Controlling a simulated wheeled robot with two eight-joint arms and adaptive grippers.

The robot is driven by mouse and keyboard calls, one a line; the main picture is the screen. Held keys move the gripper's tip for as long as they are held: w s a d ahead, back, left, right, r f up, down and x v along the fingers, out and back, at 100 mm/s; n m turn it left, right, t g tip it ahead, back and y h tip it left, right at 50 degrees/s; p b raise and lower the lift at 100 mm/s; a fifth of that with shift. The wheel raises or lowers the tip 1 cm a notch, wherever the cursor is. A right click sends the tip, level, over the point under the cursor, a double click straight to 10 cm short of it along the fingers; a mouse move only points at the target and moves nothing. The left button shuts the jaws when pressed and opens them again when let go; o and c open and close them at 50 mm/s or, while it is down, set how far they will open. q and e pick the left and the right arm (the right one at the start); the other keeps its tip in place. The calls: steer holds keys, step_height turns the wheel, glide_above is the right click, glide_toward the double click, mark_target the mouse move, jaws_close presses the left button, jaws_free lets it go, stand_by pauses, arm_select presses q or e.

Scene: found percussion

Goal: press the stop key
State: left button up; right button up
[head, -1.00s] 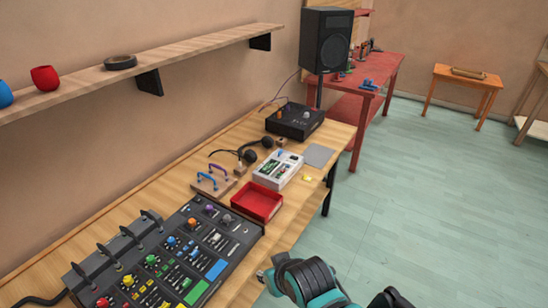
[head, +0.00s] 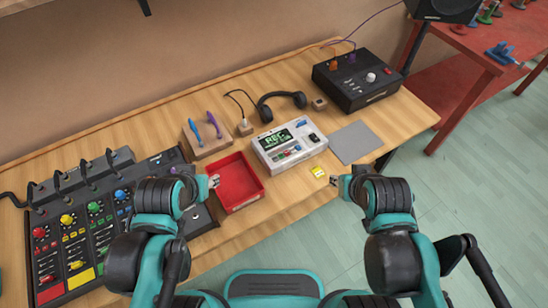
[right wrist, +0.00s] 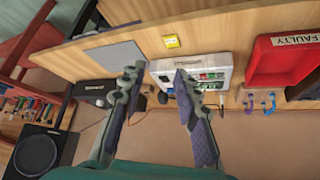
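A pale grey recorder (head: 309,153) stands on the wooden bench, with a lit screen (head: 278,140) reading "REC" and a row of small coloured keys (head: 288,154) along its front. Which key is stop is too small to read. The recorder also shows in the right wrist view (right wrist: 222,66), beyond my fingers. My right gripper (head: 335,181) is at the bench's front edge, right of the recorder and apart from it; the right wrist view shows its fingers spread and empty (right wrist: 158,80). My left gripper (head: 213,181) is by the red tray; its fingers are too small to judge.
A red tray (head: 259,181), labelled "FAULTY" in the wrist view, lies left of the recorder. A yellow note (head: 319,172) and grey pad (head: 355,143) lie near its right side. Headphones (head: 283,98), a black box (head: 356,83) and a large mixer (head: 88,203) are also on the bench.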

steer(key=shift+w+d, duration=0.1)
steer(key=shift+d, duration=0.1)
steer(key=shift+a, duration=0.1)
steer(key=shift+c, duration=0.3)
